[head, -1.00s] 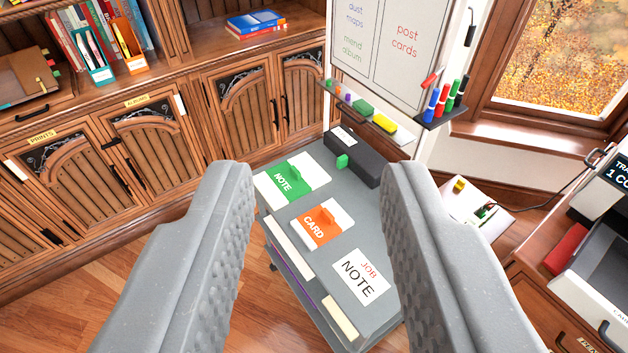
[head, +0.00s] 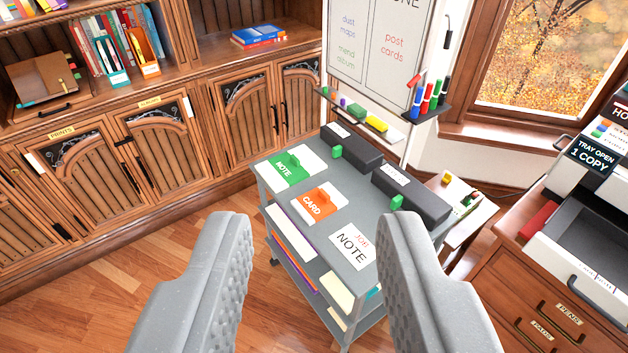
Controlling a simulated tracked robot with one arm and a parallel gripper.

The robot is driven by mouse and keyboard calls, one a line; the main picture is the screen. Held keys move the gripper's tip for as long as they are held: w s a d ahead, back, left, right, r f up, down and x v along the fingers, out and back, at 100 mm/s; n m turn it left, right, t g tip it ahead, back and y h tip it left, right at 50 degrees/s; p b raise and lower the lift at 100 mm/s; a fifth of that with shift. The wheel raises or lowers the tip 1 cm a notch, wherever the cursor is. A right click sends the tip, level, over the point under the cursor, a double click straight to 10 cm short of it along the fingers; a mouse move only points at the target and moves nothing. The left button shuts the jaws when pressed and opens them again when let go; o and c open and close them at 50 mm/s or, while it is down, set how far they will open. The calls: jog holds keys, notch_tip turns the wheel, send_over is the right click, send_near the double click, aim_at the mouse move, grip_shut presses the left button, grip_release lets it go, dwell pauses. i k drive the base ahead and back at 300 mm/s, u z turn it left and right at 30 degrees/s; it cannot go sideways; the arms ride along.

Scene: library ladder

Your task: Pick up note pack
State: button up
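The note pack (head: 291,168) is a white pack with a green band marked NOTE and a small green tab on top. It lies flat on the top shelf of a grey cart (head: 299,224), at its far left. The card pack (head: 316,203), white and orange with an orange tab, lies in front of it. A white JOB NOTE sheet (head: 352,246) lies nearer on the same shelf. My gripper (head: 318,222) is open and empty, its two grey fingers wide apart in the foreground. The packs show between and beyond the fingers, apart from them.
Two dark boxes (head: 351,147) (head: 411,195) with green tabs stand along the cart's right side. A whiteboard (head: 378,48) with a marker tray (head: 428,115) stands behind. Wooden cabinets (head: 158,150) line the left; a copier (head: 590,230) is at right. Floor at left is clear.

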aim_at(281, 171)
jog(key=k, duration=0.2)
jog(key=u, duration=0.15)
jog(key=i, duration=0.8)
jog(key=u, duration=0.5)
jog(key=k, duration=0.55)
jog(key=u, duration=0.7)
jog(key=k, duration=0.8)
jog(key=u, duration=0.55)
jog(key=i, duration=2.35)
jog(key=z, duration=0.25)
